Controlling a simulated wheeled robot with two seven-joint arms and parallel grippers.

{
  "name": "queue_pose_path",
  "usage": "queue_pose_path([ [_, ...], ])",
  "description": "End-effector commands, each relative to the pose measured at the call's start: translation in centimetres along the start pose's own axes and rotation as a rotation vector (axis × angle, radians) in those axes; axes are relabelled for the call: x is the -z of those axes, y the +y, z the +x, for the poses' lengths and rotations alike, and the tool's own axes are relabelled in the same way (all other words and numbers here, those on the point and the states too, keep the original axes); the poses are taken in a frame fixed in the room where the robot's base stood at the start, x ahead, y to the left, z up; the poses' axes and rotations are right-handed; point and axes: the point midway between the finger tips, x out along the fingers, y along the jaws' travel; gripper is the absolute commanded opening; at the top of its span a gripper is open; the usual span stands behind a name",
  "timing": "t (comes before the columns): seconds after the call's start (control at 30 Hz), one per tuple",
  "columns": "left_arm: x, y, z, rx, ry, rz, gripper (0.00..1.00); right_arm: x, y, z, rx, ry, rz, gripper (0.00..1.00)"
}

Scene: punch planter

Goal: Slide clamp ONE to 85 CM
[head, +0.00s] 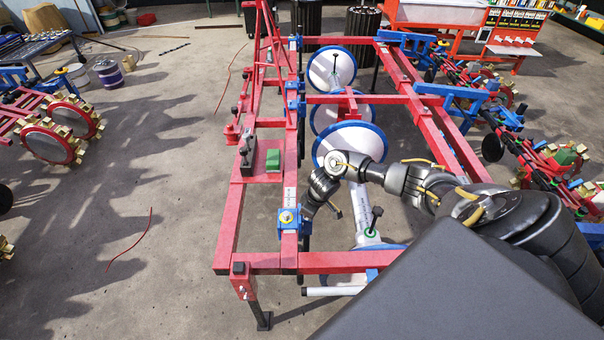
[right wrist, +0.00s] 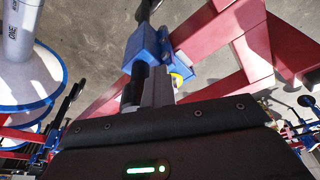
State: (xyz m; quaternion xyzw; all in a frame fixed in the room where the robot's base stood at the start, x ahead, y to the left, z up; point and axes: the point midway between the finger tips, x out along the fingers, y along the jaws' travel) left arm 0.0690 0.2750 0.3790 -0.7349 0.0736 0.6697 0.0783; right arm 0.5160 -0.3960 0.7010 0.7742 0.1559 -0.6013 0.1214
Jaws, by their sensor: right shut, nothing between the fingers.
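A blue clamp (head: 289,220) with a yellow knob sits low on the red frame's scaled bar (head: 290,192). In the right wrist view the same blue clamp (right wrist: 151,48) is just beyond my fingers. Two more blue clamps, a middle one (head: 295,104) and a far one (head: 294,43), sit farther up the same bar. My right gripper (head: 305,212) is shut and empty, right beside the nearest clamp; I cannot tell whether it touches. In the right wrist view my gripper (right wrist: 146,84) points at the clamp. The scale figures are too small to read. My left gripper is not in view.
White hoppers with blue rims (head: 349,145) stand in a row right of the bar. A white tube (right wrist: 14,28) marked ONE shows in the right wrist view. A green block (head: 273,160) sits on the red plate.

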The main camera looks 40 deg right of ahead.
Motion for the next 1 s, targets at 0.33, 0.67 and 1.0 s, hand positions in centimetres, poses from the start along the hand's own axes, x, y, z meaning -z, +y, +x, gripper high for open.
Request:
queue_pose_path([
  [0.33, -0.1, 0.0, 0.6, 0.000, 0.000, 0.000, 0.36, 0.8, 1.1, 0.1, -0.003, 0.007, 0.003, 0.00],
  [0.67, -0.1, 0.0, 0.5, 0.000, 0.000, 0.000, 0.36, 0.9, 1.3, 0.0, -0.002, 0.004, 0.002, 0.00],
  [1.0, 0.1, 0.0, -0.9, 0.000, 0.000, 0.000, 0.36, 0.3, 0.3, -0.1, -0.001, 0.002, 0.001, 0.00],
])
